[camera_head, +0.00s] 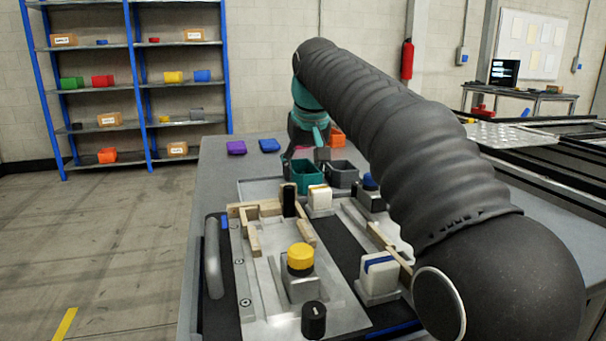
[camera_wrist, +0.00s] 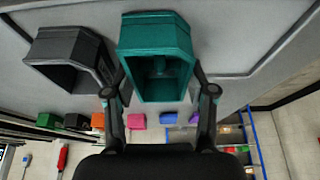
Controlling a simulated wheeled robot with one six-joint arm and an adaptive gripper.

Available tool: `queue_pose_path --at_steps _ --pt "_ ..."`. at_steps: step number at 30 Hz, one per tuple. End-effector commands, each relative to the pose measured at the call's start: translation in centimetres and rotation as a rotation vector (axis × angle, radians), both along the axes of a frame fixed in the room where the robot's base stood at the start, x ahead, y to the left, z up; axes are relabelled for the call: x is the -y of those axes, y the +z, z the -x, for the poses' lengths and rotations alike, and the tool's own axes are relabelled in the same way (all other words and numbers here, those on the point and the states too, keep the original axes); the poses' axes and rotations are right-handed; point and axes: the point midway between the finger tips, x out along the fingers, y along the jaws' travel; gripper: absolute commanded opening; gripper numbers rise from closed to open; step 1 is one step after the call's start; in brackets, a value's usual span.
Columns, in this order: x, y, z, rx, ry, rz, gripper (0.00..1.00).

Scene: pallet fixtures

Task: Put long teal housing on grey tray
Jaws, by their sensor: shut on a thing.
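The long teal housing (camera_head: 306,187) is an open, box-like part, held below my gripper (camera_head: 305,156) in the head view. In the wrist view the teal housing (camera_wrist: 155,30) sits between the two fingers of my gripper (camera_wrist: 160,90), which is shut on it. The grey tray (camera_head: 258,189) lies flat behind the fixtures; in the wrist view its surface (camera_wrist: 225,35) and raised rim show around the housing. I cannot tell whether the housing touches the tray. A dark grey housing (camera_head: 342,174) is close beside it, also seen in the wrist view (camera_wrist: 68,55).
A fixture plate (camera_head: 262,300) with wooden strips and a yellow-topped post (camera_head: 300,257) stands in front. White blocks (camera_head: 319,199) are near the tray. Purple (camera_head: 237,147), blue (camera_head: 269,145) and orange (camera_head: 337,139) parts lie farther back. The table is clear at the left.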

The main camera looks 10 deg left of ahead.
Motion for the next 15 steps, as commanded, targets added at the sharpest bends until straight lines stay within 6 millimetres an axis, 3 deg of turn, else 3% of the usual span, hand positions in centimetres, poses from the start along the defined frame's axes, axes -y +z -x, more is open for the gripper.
queue_pose_path --at_steps 12,13,15 --pt "-0.01 -0.58 0.04 0.000 0.000 0.000 0.17" --pt "-0.02 -0.51 0.04 -0.001 0.000 0.000 0.63" --pt "-0.02 -0.49 0.04 0.000 0.000 0.000 0.81"
